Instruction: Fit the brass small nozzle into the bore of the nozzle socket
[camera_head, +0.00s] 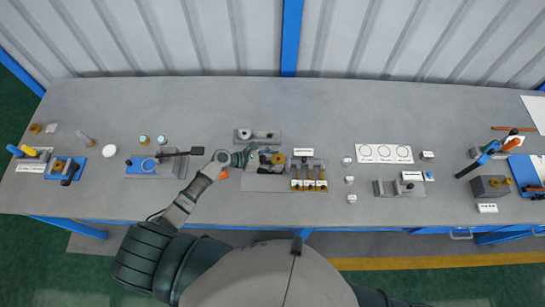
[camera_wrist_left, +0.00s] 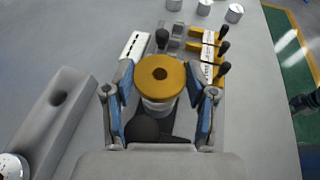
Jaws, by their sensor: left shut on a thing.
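My left gripper (camera_head: 265,158) reaches in from the left over the middle of the bench. In the left wrist view its two blue-padded fingers (camera_wrist_left: 162,100) stand on either side of a round brass piece (camera_wrist_left: 160,74) with a dark central hole, shut on it. This looks like the brass small nozzle; the piece also shows in the head view (camera_head: 278,159). A pale grey cylindrical part (camera_wrist_left: 158,106) shows just below it. Whether the brass piece touches anything underneath is hidden. I cannot tell for certain which part is the nozzle socket. My right gripper is not in view.
A grey block with a hole (camera_head: 262,136) lies behind the gripper. Yellow-and-black handled parts (camera_head: 310,185) stand in a row to the right, near a white label (camera_head: 303,152). Bare bench lies further back.

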